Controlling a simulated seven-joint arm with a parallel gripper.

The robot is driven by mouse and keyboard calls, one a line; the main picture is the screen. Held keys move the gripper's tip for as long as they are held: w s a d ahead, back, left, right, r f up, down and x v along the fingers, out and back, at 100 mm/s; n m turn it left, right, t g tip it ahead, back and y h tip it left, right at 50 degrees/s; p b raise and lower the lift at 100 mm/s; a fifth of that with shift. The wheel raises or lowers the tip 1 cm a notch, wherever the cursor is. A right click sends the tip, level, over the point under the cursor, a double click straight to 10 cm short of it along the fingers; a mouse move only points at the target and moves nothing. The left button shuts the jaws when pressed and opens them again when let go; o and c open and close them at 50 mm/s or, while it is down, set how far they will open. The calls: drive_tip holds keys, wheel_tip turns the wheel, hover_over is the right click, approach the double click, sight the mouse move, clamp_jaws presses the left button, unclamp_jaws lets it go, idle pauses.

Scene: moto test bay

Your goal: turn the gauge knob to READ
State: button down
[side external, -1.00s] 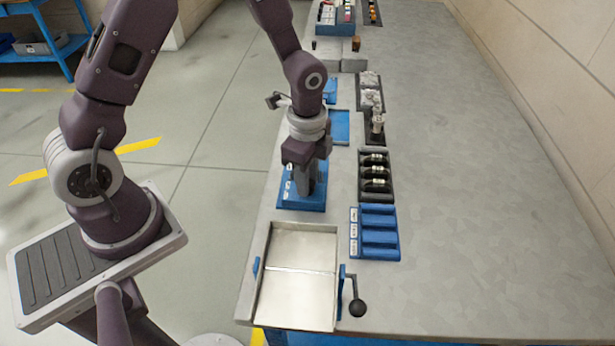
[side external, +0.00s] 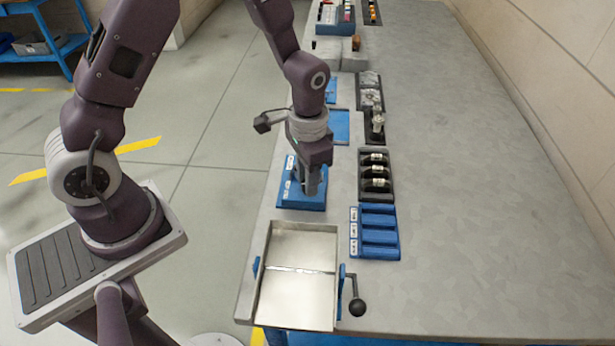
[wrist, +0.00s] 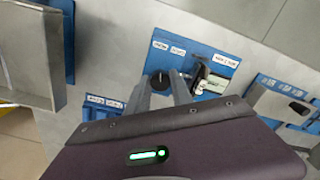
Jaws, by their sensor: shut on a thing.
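A blue block (side external: 287,200) with white labels sits on the bench's left edge in the side view. The wrist view shows it as a blue panel (wrist: 180,42) with several small labels, too small to read surely. The dark gauge knob (wrist: 160,79), with a light pointer mark, shows between my fingertips. My gripper (side external: 310,188) points down over the block and is shut on the knob; it also shows in the wrist view (wrist: 160,92). A pale-faced item (wrist: 212,84) sits on the panel right of the knob. Which label the pointer meets cannot be told.
A metal tray (side external: 334,262) with a black-ball lever (side external: 356,307) stands nearer the camera. A blue slotted rack (side external: 379,252) and a dark rack of cylinders (side external: 362,190) stand right of the block. The bench's right side is clear.

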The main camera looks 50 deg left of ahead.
drive_tip(key=shift+n, duration=2.2)
drive_tip(key=c, duration=1.1)
unclamp_jaws()
drive_tip(key=shift+r, duration=0.1)
wheel_tip(320, 180, up, 7)
drive_tip(key=shift+f, duration=0.1)
